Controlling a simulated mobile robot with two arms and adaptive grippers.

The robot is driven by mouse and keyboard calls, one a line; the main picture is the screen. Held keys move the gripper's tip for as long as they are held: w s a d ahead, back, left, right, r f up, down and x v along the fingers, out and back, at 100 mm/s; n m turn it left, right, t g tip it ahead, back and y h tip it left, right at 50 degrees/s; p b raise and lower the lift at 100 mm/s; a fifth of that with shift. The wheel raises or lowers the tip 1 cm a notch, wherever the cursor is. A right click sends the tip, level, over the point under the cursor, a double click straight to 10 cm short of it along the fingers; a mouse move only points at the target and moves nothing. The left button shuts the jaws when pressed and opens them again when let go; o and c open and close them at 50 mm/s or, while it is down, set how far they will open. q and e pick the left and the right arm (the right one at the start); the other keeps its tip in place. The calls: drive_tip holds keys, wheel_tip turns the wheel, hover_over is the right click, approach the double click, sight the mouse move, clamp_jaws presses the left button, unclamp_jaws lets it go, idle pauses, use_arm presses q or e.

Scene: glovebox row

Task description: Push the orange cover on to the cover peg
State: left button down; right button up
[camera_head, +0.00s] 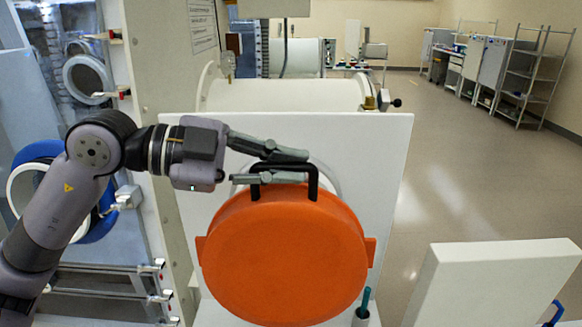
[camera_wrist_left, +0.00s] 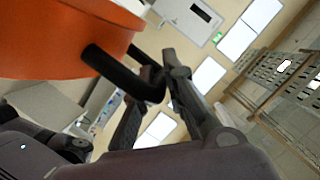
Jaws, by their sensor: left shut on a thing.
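The orange cover (camera_head: 283,262) is a round disc with side tabs and a black handle on its top part. It is in front of the white panel, in the middle of the head view. My left gripper (camera_head: 300,166) is shut on the black handle (camera_head: 312,185), one finger above its bar and one below. In the left wrist view the cover (camera_wrist_left: 65,40) fills the upper left, and its handle (camera_wrist_left: 125,75) runs between the fingers (camera_wrist_left: 160,90). I cannot make out the cover peg; the cover may hide it. My right gripper is not in view.
The white panel (camera_head: 385,150) stands behind the cover, with a white cylinder (camera_head: 285,95) beyond. A teal-handled item (camera_head: 363,303) stands at the cover's lower right. A white door-like panel (camera_head: 495,290) is at the lower right. Glove ports (camera_head: 88,78) are at left.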

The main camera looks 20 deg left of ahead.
use_arm(q)
drive_tip(key=shift+a+r, duration=0.1)
drive_tip(key=shift+a, duration=0.2)
drive_tip(key=shift+w+a+p, duration=0.1)
drive_tip(key=shift+w+p, duration=0.5)
drive_tip(key=shift+w, duration=0.2)
drive_tip(key=w, duration=0.1)
drive_tip(key=w+a+p, duration=0.1)
drive_tip(key=w, duration=0.1)
drive_tip(key=w+f, duration=0.1)
drive_tip(key=w, duration=0.1)
drive_tip(key=shift+a+p, duration=0.3)
drive_tip(key=shift+p, duration=0.1)
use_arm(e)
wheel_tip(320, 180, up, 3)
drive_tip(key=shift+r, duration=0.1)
use_arm(q)
drive_tip(key=shift+w+r, duration=0.1)
drive_tip(key=shift+w, duration=0.05)
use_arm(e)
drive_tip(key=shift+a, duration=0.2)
